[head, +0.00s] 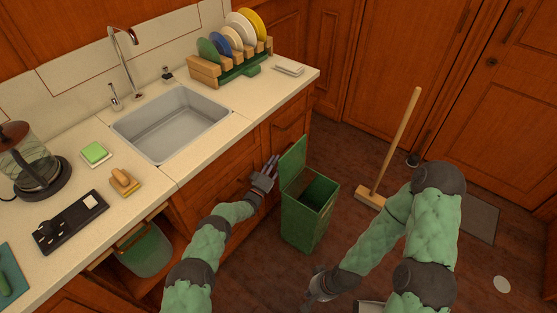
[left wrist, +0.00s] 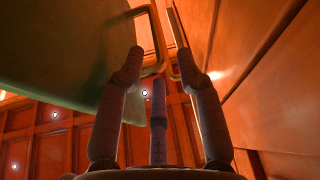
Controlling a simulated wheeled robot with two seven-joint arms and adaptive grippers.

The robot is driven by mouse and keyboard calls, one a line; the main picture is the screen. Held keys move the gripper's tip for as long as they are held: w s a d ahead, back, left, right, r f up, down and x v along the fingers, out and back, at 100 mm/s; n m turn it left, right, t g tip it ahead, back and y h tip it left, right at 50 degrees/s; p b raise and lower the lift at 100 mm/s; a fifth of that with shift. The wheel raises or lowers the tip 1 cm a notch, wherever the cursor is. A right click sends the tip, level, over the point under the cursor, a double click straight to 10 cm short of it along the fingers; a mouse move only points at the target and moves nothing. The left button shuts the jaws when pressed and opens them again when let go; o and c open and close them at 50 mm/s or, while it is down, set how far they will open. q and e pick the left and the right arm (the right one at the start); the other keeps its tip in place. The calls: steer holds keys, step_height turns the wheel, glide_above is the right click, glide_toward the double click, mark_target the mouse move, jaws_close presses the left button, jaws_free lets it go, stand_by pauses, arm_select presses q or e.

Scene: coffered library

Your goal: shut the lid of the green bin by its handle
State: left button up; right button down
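The green bin (head: 305,222) stands on the floor in front of the cabinets. Its lid (head: 293,163) stands up open at the bin's cabinet side. My left gripper (head: 271,166) is beside the lid, between it and the cabinet front. In the left wrist view the lid (left wrist: 65,45) fills the upper left. Its thin metal handle (left wrist: 157,40) lies ahead, between my left gripper's (left wrist: 158,68) spread fingers, which look open and not closed on it. My right gripper (head: 319,287) is low, in front of the bin; its fingers are too small to read.
The wooden cabinet front (head: 215,182) is close beside my left gripper. A broom (head: 397,143) stands on the floor right of the bin. A green bucket (head: 146,250) sits in an open cabinet space. The counter (head: 210,135) holds a sink and a plate rack.

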arm_select(q)
steer(key=shift+b+x, duration=0.45)
steer(key=shift+x, duration=1.05)
